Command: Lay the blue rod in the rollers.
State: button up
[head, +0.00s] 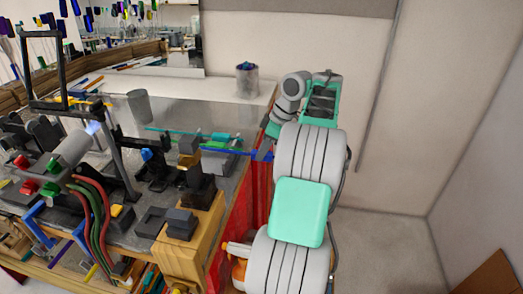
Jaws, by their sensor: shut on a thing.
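The blue rod (228,151) is thin and runs roughly level from the bench's middle right to my gripper (264,153). My gripper is shut on the rod's right end, at the right edge of the bench. The rod's left end is near grey and dark blocks; I cannot tell whether it touches them. Dark fixtures (154,170) that may be the rollers stand left of the rod's left end, but they are too small to make out surely.
A thin teal rod (172,131) lies behind the blue rod. A torch (72,150) with red and green hoses and a black frame stand at the left. A grey cup (139,106) and a cup of rods (247,80) stand at the back. Dark blocks (182,222) fill the front.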

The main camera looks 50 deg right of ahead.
grip_shut()
notch_tip(320, 180, up, 4)
jog(key=p, duration=0.4)
